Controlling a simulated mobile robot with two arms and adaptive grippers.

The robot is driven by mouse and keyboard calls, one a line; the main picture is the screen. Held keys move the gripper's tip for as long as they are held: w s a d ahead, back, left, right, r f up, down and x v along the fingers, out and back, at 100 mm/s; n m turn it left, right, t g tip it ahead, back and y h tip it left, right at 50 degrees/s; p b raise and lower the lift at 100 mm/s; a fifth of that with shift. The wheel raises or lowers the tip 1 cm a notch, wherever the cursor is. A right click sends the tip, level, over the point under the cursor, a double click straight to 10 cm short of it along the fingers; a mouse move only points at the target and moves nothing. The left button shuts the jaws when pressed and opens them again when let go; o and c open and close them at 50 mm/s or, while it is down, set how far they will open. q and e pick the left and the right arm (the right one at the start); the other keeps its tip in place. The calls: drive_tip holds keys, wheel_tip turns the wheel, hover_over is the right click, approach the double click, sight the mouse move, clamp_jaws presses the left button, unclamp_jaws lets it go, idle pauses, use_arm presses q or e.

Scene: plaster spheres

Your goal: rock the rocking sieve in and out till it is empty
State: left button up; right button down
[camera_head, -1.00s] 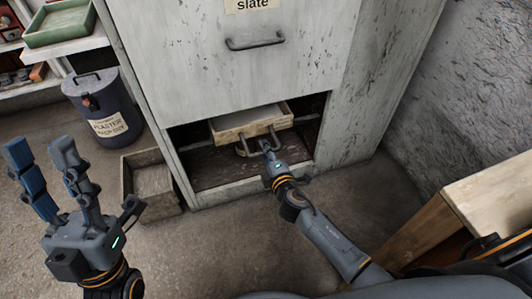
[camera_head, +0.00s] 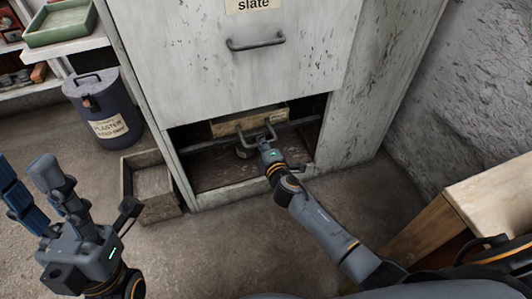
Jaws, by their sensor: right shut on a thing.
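The rocking sieve (camera_head: 228,128) is a shallow wooden box in the low opening of the grey cabinet. Only its front board shows now; its inside is hidden under the cabinet's edge, so I cannot tell what is in it. A metal bar handle (camera_head: 243,139) sticks out from its front. My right gripper (camera_head: 263,142) is shut on this handle, at the mouth of the opening. My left gripper (camera_head: 24,168) is at the lower left, fingers spread and empty, well away from the sieve.
The cabinet's upper front (camera_head: 215,75) has a handle and a "slate" label. A wooden crate (camera_head: 150,184) stands on the floor left of the opening, behind it a dark plaster bin (camera_head: 104,105). A wooden table (camera_head: 482,204) is at the right. The floor before the cabinet is clear.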

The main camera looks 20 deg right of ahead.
sight(253, 123)
drive_tip(key=x, duration=0.2)
drive_tip(key=r+b+x, duration=0.1)
drive_tip(key=x, duration=0.2)
drive_tip(key=b+x, duration=0.1)
drive_tip(key=x, duration=0.2)
drive_tip(key=shift+w+r, duration=0.2)
drive_tip(key=shift+r, duration=0.1)
drive_tip(key=shift+w+r, duration=0.1)
drive_tip(key=shift+w, duration=0.25)
drive_tip(key=c, duration=1.4)
unclamp_jaws()
drive_tip(key=shift+s+d, duration=0.1)
drive_tip(key=shift+s, duration=0.35)
drive_tip(key=shift+v, duration=3.35)
